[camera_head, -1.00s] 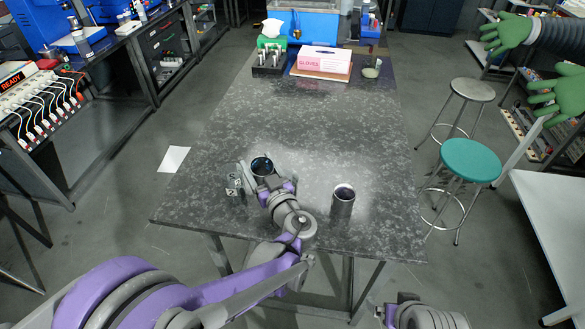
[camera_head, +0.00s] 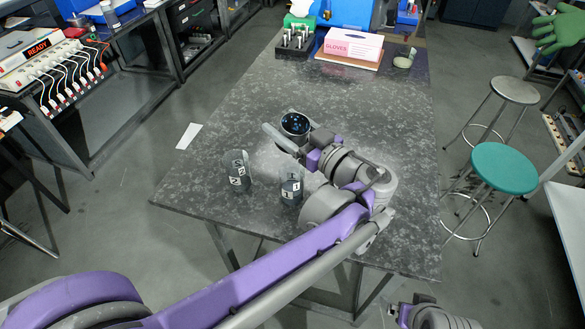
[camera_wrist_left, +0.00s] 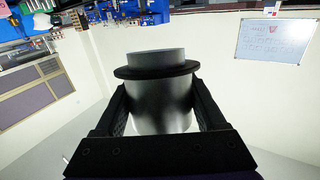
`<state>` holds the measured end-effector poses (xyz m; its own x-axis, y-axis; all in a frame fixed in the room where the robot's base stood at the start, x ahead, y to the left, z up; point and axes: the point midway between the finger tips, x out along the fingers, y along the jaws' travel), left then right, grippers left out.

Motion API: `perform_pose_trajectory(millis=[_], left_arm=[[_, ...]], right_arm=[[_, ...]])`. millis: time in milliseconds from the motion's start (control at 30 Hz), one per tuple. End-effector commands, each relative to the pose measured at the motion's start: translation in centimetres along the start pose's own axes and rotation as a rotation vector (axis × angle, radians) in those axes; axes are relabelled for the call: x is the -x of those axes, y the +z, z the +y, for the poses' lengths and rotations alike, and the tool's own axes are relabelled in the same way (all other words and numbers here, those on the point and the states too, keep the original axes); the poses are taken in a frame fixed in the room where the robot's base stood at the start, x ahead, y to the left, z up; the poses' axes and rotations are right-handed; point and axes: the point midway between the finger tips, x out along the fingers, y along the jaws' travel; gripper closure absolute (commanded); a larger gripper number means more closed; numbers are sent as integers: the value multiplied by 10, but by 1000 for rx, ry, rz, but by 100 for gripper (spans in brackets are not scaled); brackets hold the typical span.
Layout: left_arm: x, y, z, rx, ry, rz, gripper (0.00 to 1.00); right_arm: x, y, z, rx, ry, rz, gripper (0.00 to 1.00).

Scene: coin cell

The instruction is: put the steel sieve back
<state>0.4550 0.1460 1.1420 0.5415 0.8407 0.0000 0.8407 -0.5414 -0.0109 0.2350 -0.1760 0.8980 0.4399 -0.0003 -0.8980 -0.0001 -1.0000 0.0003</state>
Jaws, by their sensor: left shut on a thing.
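My left gripper (camera_head: 287,134) is shut on the steel sieve (camera_head: 295,123), a short cylinder with a dark, blue-specked top in the head view. In the left wrist view the sieve (camera_wrist_left: 160,105) is a shiny steel cylinder with a wide dark flange near its end, between both fingers. It is over the middle of the stone-topped table (camera_head: 390,110); I cannot tell how high. My right gripper (camera_head: 397,312) shows only partly at the bottom edge, and its opening is unclear.
Two dark, glassy containers with white labels stand at the near side, one on the left (camera_head: 237,172), one (camera_head: 291,187) beside my arm. A glove box (camera_head: 349,46), a black rack (camera_head: 292,47) and a small round dish (camera_head: 402,62) are at the back. The table's right side is clear.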

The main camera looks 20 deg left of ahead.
Motion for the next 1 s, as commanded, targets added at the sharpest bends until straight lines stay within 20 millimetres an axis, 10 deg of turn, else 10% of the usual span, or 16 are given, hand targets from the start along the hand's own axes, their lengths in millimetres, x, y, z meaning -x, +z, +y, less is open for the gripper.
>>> perform_pose_trajectory(millis=[700, 967, 1000], left_arm=[[0, 91, 2, 0, 1, 0, 95], [0, 96, 1, -1, 1, 0, 95], [0, 96, 1, -1, 1, 0, 26]], right_arm=[[-7, 6, 0, 0, 0, -4, 0], [-7, 6, 0, 0, 0, -4, 0], [-7, 6, 0, 0, 0, -4, 0]])
